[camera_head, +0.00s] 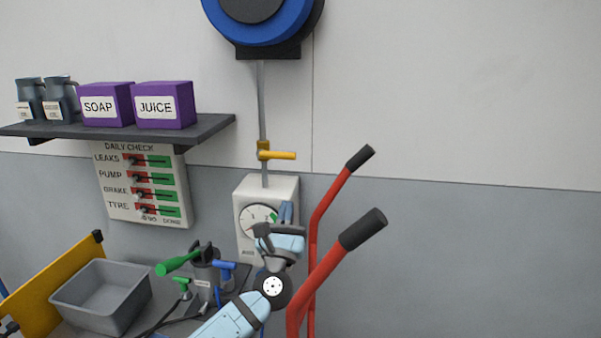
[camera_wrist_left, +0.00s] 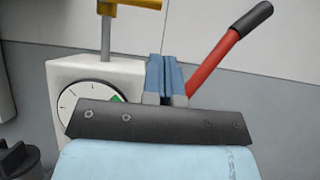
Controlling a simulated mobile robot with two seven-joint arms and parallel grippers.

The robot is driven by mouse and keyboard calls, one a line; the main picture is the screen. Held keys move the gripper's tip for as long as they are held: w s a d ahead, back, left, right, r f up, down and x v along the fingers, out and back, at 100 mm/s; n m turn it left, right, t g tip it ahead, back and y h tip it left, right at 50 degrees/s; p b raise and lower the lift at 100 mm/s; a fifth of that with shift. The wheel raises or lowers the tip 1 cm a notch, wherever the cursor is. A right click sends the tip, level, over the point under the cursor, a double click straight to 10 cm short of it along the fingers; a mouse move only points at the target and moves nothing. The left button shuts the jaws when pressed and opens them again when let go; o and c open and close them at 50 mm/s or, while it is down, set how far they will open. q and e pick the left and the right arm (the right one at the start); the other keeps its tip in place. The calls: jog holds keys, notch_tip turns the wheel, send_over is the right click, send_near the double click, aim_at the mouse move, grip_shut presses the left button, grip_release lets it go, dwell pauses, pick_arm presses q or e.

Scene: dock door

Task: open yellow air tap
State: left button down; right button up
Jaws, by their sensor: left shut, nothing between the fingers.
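The yellow air tap (camera_head: 276,155) sits on a thin vertical grey pipe (camera_head: 262,105) against the wall. Its handle lies roughly level and points right, across the pipe. In the left wrist view, part of the tap (camera_wrist_left: 140,3) shows at the top edge, cut off. My left gripper (camera_head: 286,212) is below and slightly right of the tap, in front of the white gauge box (camera_head: 285,188), and apart from the tap. Its blue fingers (camera_wrist_left: 164,76) are pressed together, pointing up, with nothing between them. My right gripper is not in view.
A hand truck's red handles (camera_head: 335,260) with black grips rise just right of my gripper. A shelf (camera_head: 215,124) with purple boxes and a daily check board (camera_head: 118,205) are left. A grey bin (camera_head: 75,295) stands lower left. Wall space right is clear.

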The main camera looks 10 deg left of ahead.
aim_at(277, 155)
pick_arm(q)
jog(key=shift+s, duration=0.15)
jog(key=shift+r, duration=0.1)
jog(key=p+x, duration=0.2)
jog(key=x, duration=0.8)
jog(key=shift+n, duration=0.3)
jog(key=shift+r+n+y, duration=0.2)
jog(key=shift+n+y, duration=0.3)
jog(key=shift+y, duration=0.1)
